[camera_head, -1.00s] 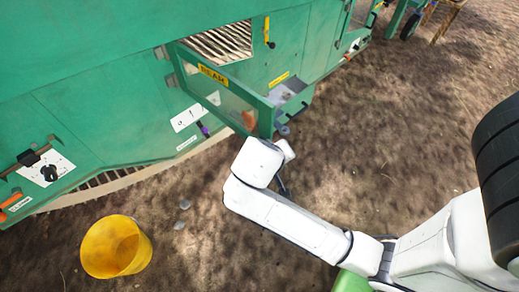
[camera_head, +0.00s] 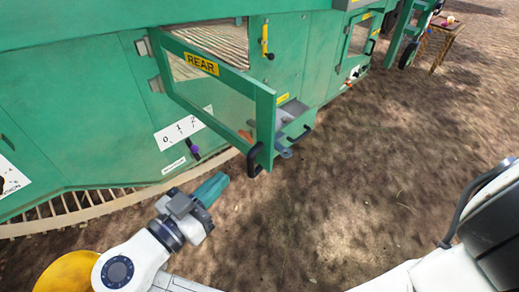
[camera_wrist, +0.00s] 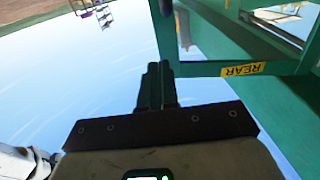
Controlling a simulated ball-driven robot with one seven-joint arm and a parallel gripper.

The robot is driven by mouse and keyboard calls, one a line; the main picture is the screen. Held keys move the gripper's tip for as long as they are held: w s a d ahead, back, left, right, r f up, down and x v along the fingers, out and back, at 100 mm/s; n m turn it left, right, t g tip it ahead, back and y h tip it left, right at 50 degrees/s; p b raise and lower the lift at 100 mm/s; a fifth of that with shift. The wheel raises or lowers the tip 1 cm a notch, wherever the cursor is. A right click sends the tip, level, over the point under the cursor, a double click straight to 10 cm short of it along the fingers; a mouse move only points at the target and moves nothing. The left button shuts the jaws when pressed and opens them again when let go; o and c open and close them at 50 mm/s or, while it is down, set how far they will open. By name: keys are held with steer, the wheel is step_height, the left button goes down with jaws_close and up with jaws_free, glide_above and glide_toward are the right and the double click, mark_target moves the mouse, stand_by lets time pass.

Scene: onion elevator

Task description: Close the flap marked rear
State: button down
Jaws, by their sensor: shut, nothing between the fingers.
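The flap marked rear (camera_head: 202,64) is a green frame with a clear pane and a yellow REAR label. It stands open, hinged on its left side to the green machine, its free edge swung out toward me. A black handle (camera_head: 254,160) sits low on that free edge. My gripper (camera_head: 216,183) is shut and empty, below and left of the handle, apart from the flap in the head view. In the wrist view, my gripper's fingers (camera_wrist: 157,78) are together, with the flap's label (camera_wrist: 242,70) upside down to their right.
The green machine wall (camera_head: 70,100) fills the left and back, with a 0-1-2 scale plate (camera_head: 182,127) below the flap. A yellow bucket (camera_head: 66,274) stands at the lower left. A wooden table (camera_head: 443,38) is far right. Bare ground at right is free.

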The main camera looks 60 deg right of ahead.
steer(key=r+p, duration=0.1)
steer(key=p, duration=1.4)
glide_toward(268, 136)
steer(key=d, duration=0.5)
steer(key=shift+s+d+r, duration=0.25)
steer(key=shift+d+f, duration=0.15)
steer(key=shift+d, duration=0.55)
steer(key=shift+s+d, duration=0.1)
